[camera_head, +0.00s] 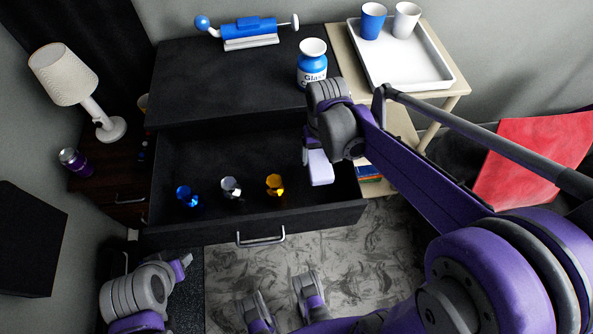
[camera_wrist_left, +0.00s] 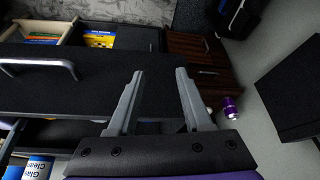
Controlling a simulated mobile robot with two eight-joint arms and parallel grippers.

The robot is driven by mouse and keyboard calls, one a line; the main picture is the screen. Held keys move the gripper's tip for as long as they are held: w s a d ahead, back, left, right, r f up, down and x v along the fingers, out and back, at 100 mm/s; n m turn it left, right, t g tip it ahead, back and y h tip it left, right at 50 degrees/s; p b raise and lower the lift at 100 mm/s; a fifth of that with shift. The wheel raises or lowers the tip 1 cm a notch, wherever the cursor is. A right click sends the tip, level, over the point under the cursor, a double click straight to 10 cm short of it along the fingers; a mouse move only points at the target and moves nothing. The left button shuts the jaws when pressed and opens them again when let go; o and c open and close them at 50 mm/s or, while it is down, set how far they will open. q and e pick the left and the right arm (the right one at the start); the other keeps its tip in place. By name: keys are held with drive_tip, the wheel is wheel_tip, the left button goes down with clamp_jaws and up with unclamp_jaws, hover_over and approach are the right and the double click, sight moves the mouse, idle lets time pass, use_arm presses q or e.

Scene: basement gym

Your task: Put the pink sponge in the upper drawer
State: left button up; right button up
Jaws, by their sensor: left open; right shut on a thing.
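The upper drawer (camera_head: 262,222) of the black dresser is pulled open below the dresser top. My right gripper (camera_head: 318,150) reaches over its right part. It is shut on a pale, whitish-lavender block (camera_head: 320,170), seemingly the pink sponge, though little pink shows. The block hangs over the drawer's right inside; I cannot tell whether it touches the floor. The right fingers are mostly hidden by the wrist. My left gripper (camera_head: 184,262) is at lower left, in front of the drawer. In the left wrist view my left gripper (camera_wrist_left: 157,72) is open and empty.
Blue (camera_head: 187,195), silver (camera_head: 231,187) and gold (camera_head: 275,185) small objects stand in the drawer's front part. A glass cleaner bottle (camera_head: 312,65) stands on the dresser's right edge. A white tray (camera_head: 428,72) with two cups is beside it. A lamp (camera_head: 112,130) stands left.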

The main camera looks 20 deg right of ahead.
wheel_tip(320, 180, down, 9)
drive_tip(key=shift+f+b, duration=0.1)
drive_tip(key=shift+b, duration=0.85)
drive_tip(key=shift+c, duration=0.7)
drive_tip(key=o, duration=1.2)
wheel_tip(320, 180, up, 12)
drive_tip(key=p, duration=0.2)
drive_tip(key=shift+p, duration=0.3)
